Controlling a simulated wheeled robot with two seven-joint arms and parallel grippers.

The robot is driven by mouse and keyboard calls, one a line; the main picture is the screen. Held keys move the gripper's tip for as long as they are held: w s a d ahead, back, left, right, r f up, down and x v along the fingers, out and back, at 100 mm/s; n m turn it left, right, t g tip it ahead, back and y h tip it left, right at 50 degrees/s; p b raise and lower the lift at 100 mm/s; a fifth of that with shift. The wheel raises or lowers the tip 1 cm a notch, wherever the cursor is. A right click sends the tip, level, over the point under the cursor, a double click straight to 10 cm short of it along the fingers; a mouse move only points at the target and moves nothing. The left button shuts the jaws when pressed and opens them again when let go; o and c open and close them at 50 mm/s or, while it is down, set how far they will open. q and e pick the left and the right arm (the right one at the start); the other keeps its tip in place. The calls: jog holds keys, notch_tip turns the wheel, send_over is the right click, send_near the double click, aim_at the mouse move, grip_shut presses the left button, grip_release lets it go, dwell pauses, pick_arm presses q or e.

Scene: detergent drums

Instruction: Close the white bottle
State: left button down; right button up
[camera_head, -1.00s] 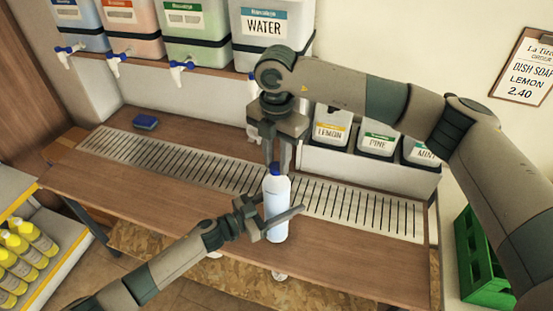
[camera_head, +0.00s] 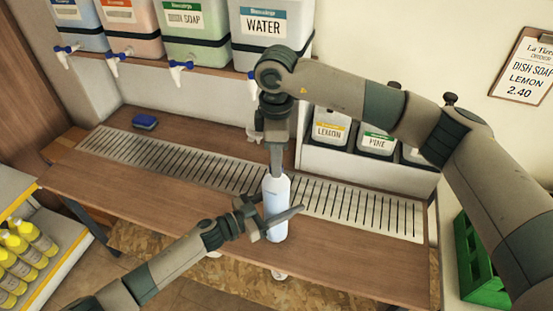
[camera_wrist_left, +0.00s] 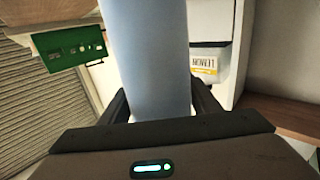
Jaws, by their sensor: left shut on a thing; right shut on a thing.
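The white bottle (camera_head: 276,206) stands upright over the front of the wooden counter, near the metal grate. My left gripper (camera_head: 272,222) is shut around its lower body from the left. In the left wrist view the bottle (camera_wrist_left: 148,60) rises between the fingers of my left gripper (camera_wrist_left: 160,108). My right gripper (camera_head: 277,168) points straight down at the bottle's top from above, its fingers shut. The blue cap is hidden by the right gripper's fingers, so how it sits on the neck cannot be seen.
A slatted metal drain grate (camera_head: 190,164) runs along the wooden counter (camera_head: 150,190). A blue sponge (camera_head: 144,121) lies at the back left. Large drums with taps stand on the shelf above. Small lemon (camera_head: 330,131) and pine (camera_head: 376,139) containers stand behind. A green crate (camera_head: 478,262) is at right.

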jog(key=o, duration=1)
jog(key=shift+r, duration=2.25)
jog(key=shift+c, duration=0.2)
